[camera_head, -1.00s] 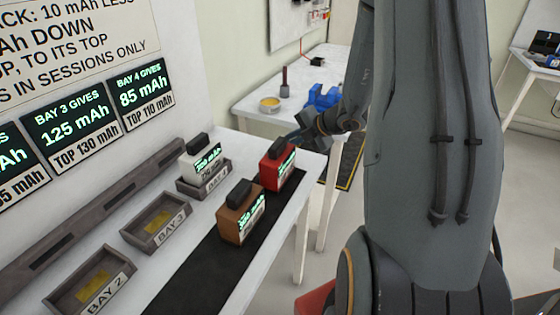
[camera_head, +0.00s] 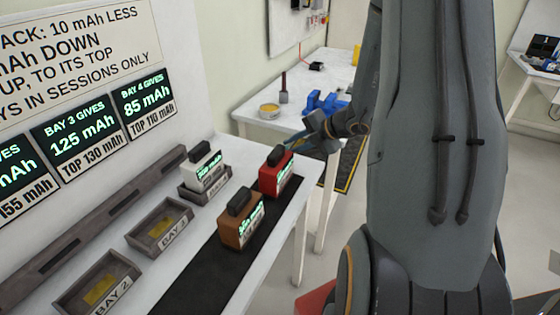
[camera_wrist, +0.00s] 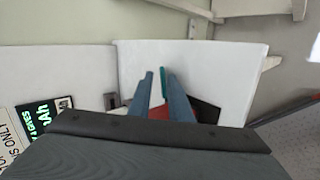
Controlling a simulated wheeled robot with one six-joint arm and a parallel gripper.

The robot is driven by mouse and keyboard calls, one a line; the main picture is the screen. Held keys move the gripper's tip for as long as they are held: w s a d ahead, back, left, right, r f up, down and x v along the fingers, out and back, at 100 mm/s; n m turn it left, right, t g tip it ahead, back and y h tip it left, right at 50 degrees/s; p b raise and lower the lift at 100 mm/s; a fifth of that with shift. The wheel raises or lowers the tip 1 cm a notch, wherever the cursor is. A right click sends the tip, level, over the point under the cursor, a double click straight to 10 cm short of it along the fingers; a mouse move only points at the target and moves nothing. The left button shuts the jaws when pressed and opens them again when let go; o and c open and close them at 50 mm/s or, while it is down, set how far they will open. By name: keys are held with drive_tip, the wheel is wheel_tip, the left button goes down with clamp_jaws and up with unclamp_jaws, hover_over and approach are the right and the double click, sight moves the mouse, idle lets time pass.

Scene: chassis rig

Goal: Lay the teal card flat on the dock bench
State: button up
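The white dock bench (camera_head: 283,224) runs along the wall in the head view, and a white surface (camera_wrist: 215,65) fills the middle of the wrist view. My gripper (camera_head: 302,141) is beyond the red pack, above the bench's far end. In the wrist view my gripper's two blue-grey fingers (camera_wrist: 161,76) stand apart. A narrow teal strip (camera_wrist: 163,80), possibly the teal card seen edge-on, lies against the inner side of the right finger. A pale gap separates it from the left finger. No flat teal card shows in the head view.
A red pack (camera_head: 277,172) and a brown pack (camera_head: 238,226) stand on a black strip (camera_head: 200,277). A white pack (camera_head: 203,166) sits in the far bay. Bay 3 (camera_head: 160,228) and bay 2 (camera_head: 97,286) hold no pack. A second table (camera_head: 250,115) stands behind.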

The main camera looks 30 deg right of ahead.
drive_tip(key=p+v, duration=0.2)
drive_tip(key=v, duration=0.2)
drive_tip(key=shift+p, duration=0.3)
wheel_tip(320, 180, up, 8)
drive_tip(key=s+d+p, duration=0.1)
drive_tip(key=s+p, duration=0.1)
drive_tip(key=p, duration=0.5)
drive_tip(key=shift+p, duration=0.35)
drive_tip(key=shift+d, duration=0.1)
